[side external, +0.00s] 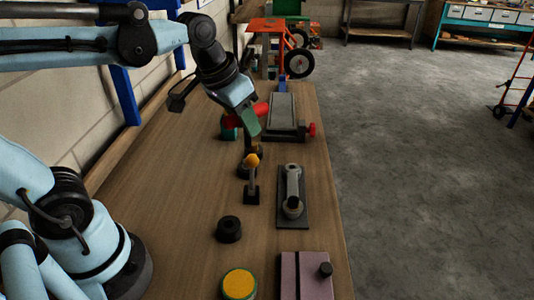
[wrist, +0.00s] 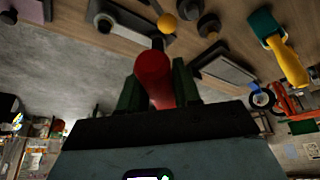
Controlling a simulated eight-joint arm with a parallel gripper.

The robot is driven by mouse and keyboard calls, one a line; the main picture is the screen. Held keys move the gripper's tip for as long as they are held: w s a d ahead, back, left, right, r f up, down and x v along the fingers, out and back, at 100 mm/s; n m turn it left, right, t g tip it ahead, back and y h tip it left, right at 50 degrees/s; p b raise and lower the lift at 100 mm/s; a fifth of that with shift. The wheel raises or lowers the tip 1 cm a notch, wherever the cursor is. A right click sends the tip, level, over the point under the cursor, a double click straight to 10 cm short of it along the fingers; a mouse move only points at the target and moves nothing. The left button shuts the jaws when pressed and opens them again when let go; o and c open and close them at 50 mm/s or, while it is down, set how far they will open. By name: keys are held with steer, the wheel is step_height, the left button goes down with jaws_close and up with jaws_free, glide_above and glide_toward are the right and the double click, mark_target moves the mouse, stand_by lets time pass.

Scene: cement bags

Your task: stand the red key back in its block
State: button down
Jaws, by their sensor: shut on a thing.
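The red key (wrist: 153,72) is between the green fingers of my gripper (wrist: 157,85). In the side view my gripper (side external: 250,124) is shut on the key (side external: 261,108), above the far half of the bench. The key looks tilted and clear of the bench; its far end is hard to make out. A short black round block (side external: 229,229) with a recessed top stands nearer the camera, apart from the key. I cannot tell for sure whether it is the key's block.
On the wooden bench (side external: 178,190) are an orange-knobbed post (side external: 252,178), a grey lever on a dark plate (side external: 292,192), a mauve block (side external: 314,287), a yellow disc (side external: 239,283) and a grey-topped fixture (side external: 281,112). A yellow-handled teal tool (wrist: 280,48) shows in the wrist view.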

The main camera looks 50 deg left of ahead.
steer(key=s+d+f+m+h, duration=0.1)
steer(key=s+d+f+m, duration=0.1)
steer(key=s+m, duration=0.2)
steer(key=s+d+f+m+g+h, duration=0.1)
steer(key=s+d+f+m+h, duration=0.1)
steer(key=s, duration=0.4)
steer(key=d+m, duration=0.1)
steer(key=m, duration=0.1)
steer(key=shift+d+m, duration=0.35)
steer(key=shift+m, duration=0.05)
steer(key=shift+s+f, duration=0.1)
steer(key=shift+f, duration=0.15)
steer(key=shift+f, duration=4.65)
steer(key=shift+f, duration=0.15)
steer(key=c, duration=0.8)
jaws_free()
steer(key=shift+a, duration=0.1)
